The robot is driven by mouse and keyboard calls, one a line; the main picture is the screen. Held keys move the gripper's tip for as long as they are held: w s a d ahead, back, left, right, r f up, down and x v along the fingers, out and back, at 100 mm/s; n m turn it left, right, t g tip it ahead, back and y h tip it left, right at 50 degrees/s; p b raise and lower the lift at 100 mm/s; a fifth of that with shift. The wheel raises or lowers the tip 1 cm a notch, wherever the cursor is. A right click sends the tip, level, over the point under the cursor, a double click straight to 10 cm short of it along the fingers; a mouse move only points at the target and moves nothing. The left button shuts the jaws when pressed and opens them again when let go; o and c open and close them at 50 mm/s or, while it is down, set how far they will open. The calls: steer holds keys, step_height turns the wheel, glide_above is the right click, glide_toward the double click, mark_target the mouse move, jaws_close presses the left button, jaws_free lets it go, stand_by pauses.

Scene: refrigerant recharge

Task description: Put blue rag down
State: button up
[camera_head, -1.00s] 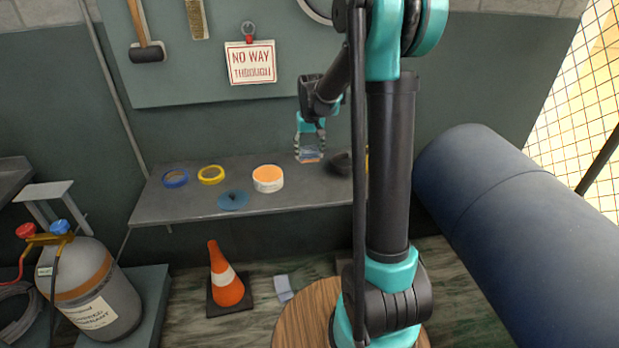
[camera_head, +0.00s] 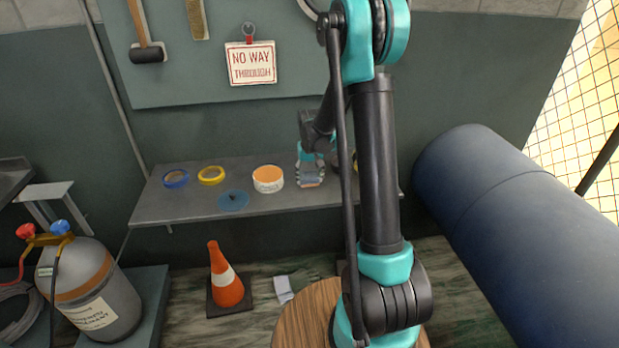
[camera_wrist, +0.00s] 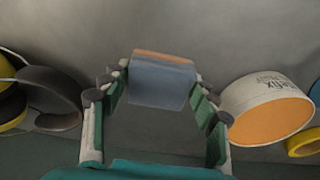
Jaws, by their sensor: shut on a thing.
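The blue rag (camera_wrist: 160,82) is a small folded blue block with an orange strip along one edge. My gripper (camera_wrist: 158,95) is shut on it, with a finger on each side of the rag in the wrist view. In the head view my gripper (camera_head: 311,178) is low over the grey shelf (camera_head: 240,200), and the rag (camera_head: 311,182) shows between its fingertips. I cannot tell whether the rag touches the shelf.
A white tub with an orange top (camera_head: 268,180) stands close left of my gripper. A dark curved item (camera_wrist: 50,98) lies on the other side. Yellow tape (camera_head: 211,175), blue tape (camera_head: 175,178) and a flat blue disc (camera_head: 233,201) lie farther left. The shelf's front edge is bare.

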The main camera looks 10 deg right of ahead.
mark_target(310, 179)
steer(key=o, duration=1)
steer(key=shift+f, duration=0.1)
step_height(310, 179, up, 11)
steer(key=s, duration=0.2)
steer(key=s+d+f, duration=0.1)
steer(key=s+f, duration=0.1)
steer(key=s, duration=0.7)
steer(key=s+d+f+t, duration=0.1)
steer(key=s, duration=0.8)
steer(key=s+d+f+t, duration=0.1)
steer(key=s+d+f, duration=0.1)
steer(key=s, duration=0.8)
steer(key=shift+f, duration=0.3)
